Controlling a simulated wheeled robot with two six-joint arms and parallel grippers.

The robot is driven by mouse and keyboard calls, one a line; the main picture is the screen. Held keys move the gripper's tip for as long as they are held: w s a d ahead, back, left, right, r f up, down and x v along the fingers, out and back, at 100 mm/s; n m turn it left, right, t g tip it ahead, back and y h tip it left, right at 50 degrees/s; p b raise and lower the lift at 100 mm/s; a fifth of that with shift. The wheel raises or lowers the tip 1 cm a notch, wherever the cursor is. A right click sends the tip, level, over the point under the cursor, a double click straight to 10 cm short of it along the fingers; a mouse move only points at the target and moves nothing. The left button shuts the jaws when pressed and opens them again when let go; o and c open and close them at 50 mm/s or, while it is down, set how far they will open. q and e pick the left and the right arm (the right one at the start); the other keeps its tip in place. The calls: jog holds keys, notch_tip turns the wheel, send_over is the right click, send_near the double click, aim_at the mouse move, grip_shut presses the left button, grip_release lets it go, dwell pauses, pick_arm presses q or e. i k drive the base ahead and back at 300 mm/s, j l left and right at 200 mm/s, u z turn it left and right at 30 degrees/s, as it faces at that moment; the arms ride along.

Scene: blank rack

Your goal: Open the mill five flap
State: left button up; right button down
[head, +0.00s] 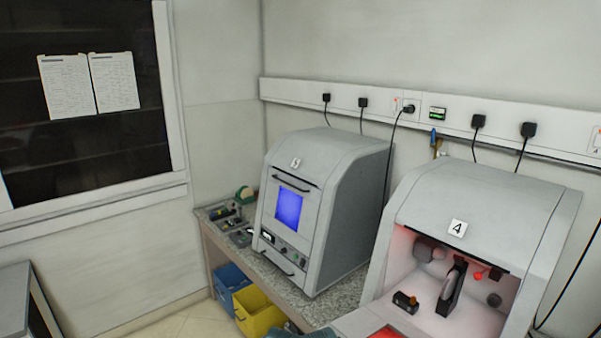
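Mill five (338,190) is a grey machine with a sloped front, labelled 5, on a speckled bench. Its flap (287,208) is shut and has a small window glowing blue. A dark handle bar (291,183) runs above the window. A panel with small controls and a lower handle sit below the flap. Neither of my grippers shows in the head view.
Mill four (493,208), labelled 4, stands to the right with its red-lit interior exposed. Small tools (228,212) lie on the bench left of mill five. Blue (231,280) and yellow (258,308) bins stand below. Floor shows at left.

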aim_at(282, 213)
jog(key=i+j+z, duration=0.1)
jog(key=i+j, duration=0.2)
jog(key=i+j+z, duration=0.15)
jog(key=i+j, duration=0.15)
jog(key=j, duration=0.15)
jog(key=i+j+z, duration=0.1)
jog(key=i+j, duration=0.2)
jog(key=i+j+z, duration=0.1)
jog(key=i+j, duration=0.15)
jog(key=j, duration=0.25)
